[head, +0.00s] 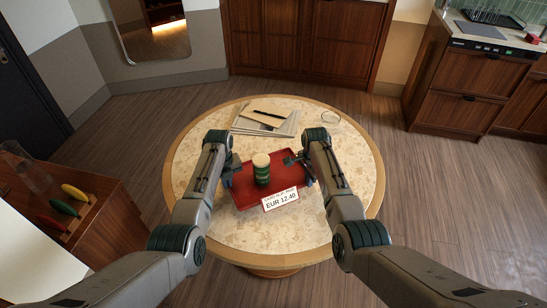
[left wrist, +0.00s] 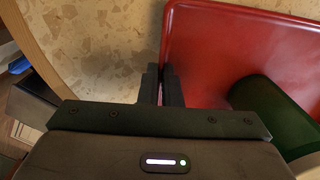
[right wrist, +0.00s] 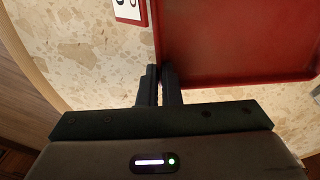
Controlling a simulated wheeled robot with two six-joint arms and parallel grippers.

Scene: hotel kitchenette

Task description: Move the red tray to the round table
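The red tray (head: 243,193) is level over the middle of the round table (head: 230,235); I cannot tell whether it rests on the top or hangs just above it. A green cup with a pale lid (head: 262,170) stands upright on the tray. My left gripper (head: 228,180) is shut on the tray's left rim, with the fingers (left wrist: 165,82) on either side of it in the left wrist view. My right gripper (head: 309,180) is shut on the right rim; its fingers (right wrist: 159,82) straddle the edge in the right wrist view.
A price sign (head: 280,200) reading EUR 12.40 is at the tray's front edge. Papers (head: 265,122) and a clear round item (head: 331,117) lie at the table's back. A wooden cabinet (head: 100,225) with colourful items stands left; a kitchen counter (head: 470,85) stands back right.

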